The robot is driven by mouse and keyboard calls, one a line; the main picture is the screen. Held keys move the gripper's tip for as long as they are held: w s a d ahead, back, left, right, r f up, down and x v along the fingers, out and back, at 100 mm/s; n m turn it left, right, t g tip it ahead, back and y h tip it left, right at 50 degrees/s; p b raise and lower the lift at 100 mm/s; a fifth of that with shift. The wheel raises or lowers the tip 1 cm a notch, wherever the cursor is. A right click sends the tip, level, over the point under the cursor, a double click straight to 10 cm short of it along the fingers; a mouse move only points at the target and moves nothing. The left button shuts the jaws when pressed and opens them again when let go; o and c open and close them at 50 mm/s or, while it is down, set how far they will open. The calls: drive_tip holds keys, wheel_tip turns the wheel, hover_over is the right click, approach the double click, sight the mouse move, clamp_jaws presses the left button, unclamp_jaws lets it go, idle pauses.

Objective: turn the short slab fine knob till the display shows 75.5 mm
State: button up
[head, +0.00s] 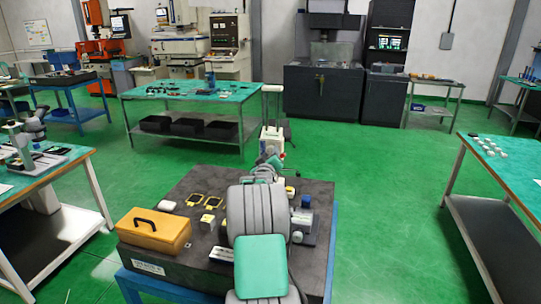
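A pale upright instrument with a boxy head (272,140) and a light column above it stands at the back edge of the dark stone table. It looks like a height gauge, but no digits can be read on it. The short slab fine knob cannot be made out. My grey and teal arm reaches across the table from the bottom and ends close to the instrument's lower part. My gripper's fingers cannot be made out there, so contact with a knob cannot be told.
The dark stone table (175,262) carries a yellow case (153,233) with a black handle, yellow-framed pieces (205,203) and a small blue-topped item (306,201). My arm hides the table's middle. Green floor (390,190) lies open to the right, before another workbench (510,168).

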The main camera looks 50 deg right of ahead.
clamp_jaws()
drive_tip(key=shift+n+b, duration=0.4)
drive_tip(key=shift+b, duration=0.75)
drive_tip(key=o, duration=0.5)
unclamp_jaws()
drive_tip(key=shift+o, duration=0.2)
drive_tip(key=shift+a, duration=0.1)
drive_tip(key=b+v, duration=0.2)
drive_tip(key=v, duration=0.5)
drive_tip(key=shift+s+a, duration=0.15)
drive_tip(key=shift+a, duration=0.15)
